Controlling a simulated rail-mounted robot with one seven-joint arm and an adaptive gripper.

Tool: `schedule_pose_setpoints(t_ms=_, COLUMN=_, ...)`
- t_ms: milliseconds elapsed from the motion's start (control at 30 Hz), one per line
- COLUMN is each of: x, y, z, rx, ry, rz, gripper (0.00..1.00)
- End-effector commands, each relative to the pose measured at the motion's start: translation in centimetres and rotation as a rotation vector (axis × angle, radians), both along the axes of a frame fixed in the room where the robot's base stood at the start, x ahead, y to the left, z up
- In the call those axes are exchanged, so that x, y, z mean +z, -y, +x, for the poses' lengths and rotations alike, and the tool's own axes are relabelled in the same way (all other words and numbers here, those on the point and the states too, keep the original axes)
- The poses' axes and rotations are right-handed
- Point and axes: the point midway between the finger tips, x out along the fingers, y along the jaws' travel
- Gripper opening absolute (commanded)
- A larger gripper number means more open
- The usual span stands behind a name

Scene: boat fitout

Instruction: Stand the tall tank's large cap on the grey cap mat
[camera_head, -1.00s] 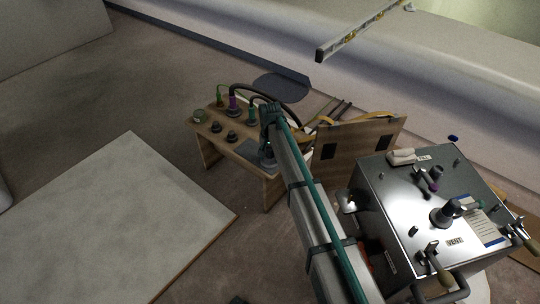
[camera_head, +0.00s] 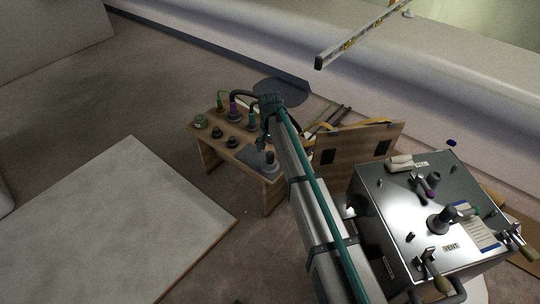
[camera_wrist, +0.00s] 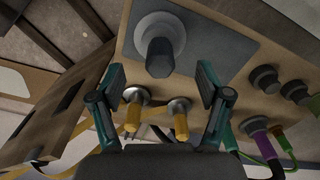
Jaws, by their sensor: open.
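A large dark grey cap (camera_head: 269,165), with a wide round flange and a knob on top, stands upright on the grey cap mat (camera_head: 243,153) at the right end of the small wooden bench. In the wrist view the cap (camera_wrist: 160,48) is at top centre on the mat (camera_wrist: 216,50). My gripper (camera_wrist: 161,74) is open and empty. Its fingers are on either side below the knob in the picture, with gaps visible. In the head view my gripper (camera_head: 264,138) is close above the cap and partly hidden by my arm. The metal tank (camera_head: 385,200) is at right.
The wooden bench (camera_head: 198,152) also holds several small dark caps (camera_head: 232,142) and coloured fittings at its back. Two yellow-tipped fittings (camera_wrist: 133,117) show near my fingers in the wrist view. An upright wooden panel (camera_head: 355,148) stands between bench and tank.

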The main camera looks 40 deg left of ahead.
Motion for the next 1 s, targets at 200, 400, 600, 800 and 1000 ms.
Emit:
schedule_pose_setpoints(t_ms=200, x=3.9, y=0.0, z=0.0, rx=0.0, ry=0.001, rz=0.0, gripper=0.77)
schedule_pose_setpoints(t_ms=400, x=5.2, y=0.0, z=0.0, rx=0.0, ry=-0.001, rz=0.0, gripper=0.77)
schedule_pose_setpoints(t_ms=600, x=5.3, y=0.0, z=0.0, rx=0.0, ry=-0.001, rz=0.0, gripper=0.77)
schedule_pose_setpoints(t_ms=800, x=5.3, y=0.0, z=0.0, rx=0.0, ry=-0.001, rz=0.0, gripper=0.77)
schedule_pose_setpoints(t_ms=1000, x=5.3, y=0.0, z=0.0, rx=0.0, ry=-0.001, rz=0.0, gripper=0.77)
